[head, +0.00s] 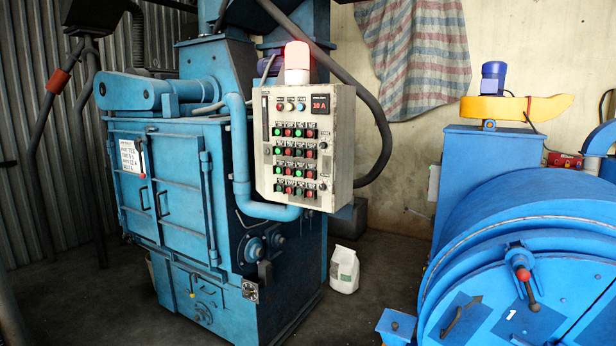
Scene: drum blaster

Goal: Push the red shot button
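A grey control panel (264,150) is mounted on the front right of the blue blasting machine (180,190). It carries rows of round green and red buttons, with small black labels that are too small to read. One red button (311,134) sits in the upper row, and others lie in the rows below. I cannot tell from the labels which red one is the shot button. A small display (320,103) at the panel's top right reads "10 A". A red and white beacon (297,62) stands on top of the panel. Neither of my grippers is in view.
A white bag (344,270) stands on the dark floor right of the machine. A large blue drum (540,250) fills the right side. A thick dark hose hangs beside the panel (380,130). The floor between machine and drum looks mostly clear.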

